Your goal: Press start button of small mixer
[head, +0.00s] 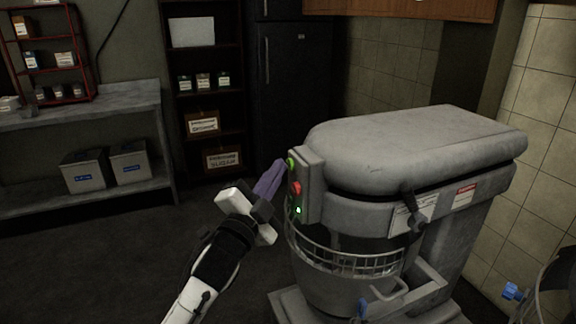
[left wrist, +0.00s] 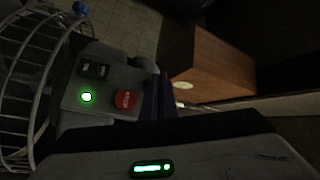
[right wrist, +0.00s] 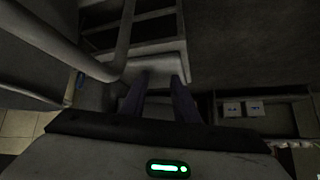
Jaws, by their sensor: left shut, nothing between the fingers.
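The mixer (head: 420,150) is grey with a rounded top and a wire guard (head: 350,265). Its control panel (head: 312,190) carries a green button (head: 291,163) at the top, a red button (head: 296,188) below it and a lit green indicator (head: 298,210). My left gripper (head: 281,165) is shut and empty, its purple fingertips right beside the green button; I cannot tell whether they touch it. The left wrist view shows the red button (left wrist: 124,100) and the lit indicator (left wrist: 86,97); the green button is hidden there. My right gripper (right wrist: 158,85) is open and empty.
A tiled wall (head: 540,120) stands close behind the mixer at the right. A metal bench (head: 100,108) with boxes, a dark shelf (head: 207,100) and a dark fridge (head: 290,80) stand at the back. The floor (head: 90,260) at the left is clear.

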